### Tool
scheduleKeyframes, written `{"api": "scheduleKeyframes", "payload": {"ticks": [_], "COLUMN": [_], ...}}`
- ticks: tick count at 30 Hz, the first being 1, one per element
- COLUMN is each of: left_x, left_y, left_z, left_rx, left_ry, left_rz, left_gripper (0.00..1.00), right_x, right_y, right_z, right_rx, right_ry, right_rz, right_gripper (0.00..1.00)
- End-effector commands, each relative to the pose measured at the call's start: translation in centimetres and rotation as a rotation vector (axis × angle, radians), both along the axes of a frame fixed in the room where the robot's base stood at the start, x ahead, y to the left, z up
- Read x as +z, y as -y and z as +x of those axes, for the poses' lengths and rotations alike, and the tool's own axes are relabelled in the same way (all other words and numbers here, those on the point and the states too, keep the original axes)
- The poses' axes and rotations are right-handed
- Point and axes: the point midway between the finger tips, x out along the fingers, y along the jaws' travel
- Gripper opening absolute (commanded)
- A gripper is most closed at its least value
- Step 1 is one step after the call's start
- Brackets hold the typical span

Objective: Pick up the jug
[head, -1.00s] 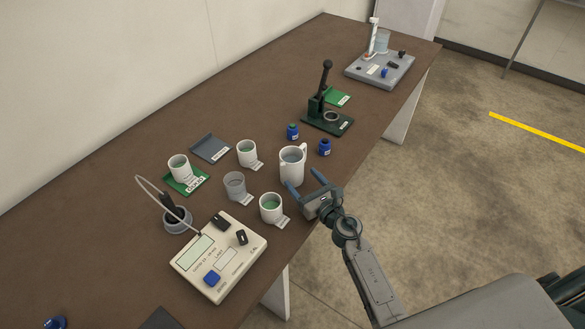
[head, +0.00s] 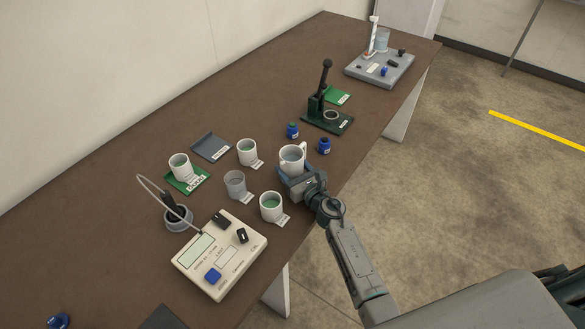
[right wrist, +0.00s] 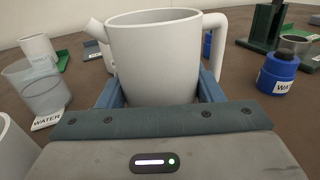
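The jug (head: 292,158) is white, with a handle and a spout, and stands upright near the table's front edge. Liquid shows inside it in the head view. My right gripper (head: 296,172) is at the jug, low on its body. In the right wrist view the jug (right wrist: 153,60) fills the middle, with one blue finger of the gripper (right wrist: 158,98) on each side. The fingers are spread around the body, very close to it; firm contact cannot be made out. The handle is on the right and the spout on the left there. My left gripper is out of view.
A white cup (head: 271,207), a clear cup (head: 235,185) and another white cup (head: 247,152) stand close to the left. Blue bottles (head: 324,146) and a dark green press (head: 327,115) are beyond. A beige meter (head: 220,255) lies nearer. The table (head: 120,190) is clear at left.

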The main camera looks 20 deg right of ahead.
Motion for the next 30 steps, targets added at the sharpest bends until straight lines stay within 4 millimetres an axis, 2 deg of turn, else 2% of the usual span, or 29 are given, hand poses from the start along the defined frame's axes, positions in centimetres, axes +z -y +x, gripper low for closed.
{"api": "scheduleKeyframes", "payload": {"ticks": [14, 29, 30], "left_x": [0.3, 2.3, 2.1], "left_y": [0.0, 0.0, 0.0], "left_z": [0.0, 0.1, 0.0], "left_rx": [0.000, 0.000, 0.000], "left_ry": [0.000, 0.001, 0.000], "left_rz": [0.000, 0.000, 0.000], "left_gripper": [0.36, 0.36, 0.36], "right_x": [0.4, 4.0, 3.6], "right_y": [0.0, 0.0, 0.0], "right_z": [0.0, 0.0, -0.4], "right_rx": [0.000, 0.000, 0.000], "right_ry": [0.001, 0.003, 0.001], "right_rz": [-0.002, -0.001, 0.000], "right_gripper": [0.27, 0.27, 0.27]}}
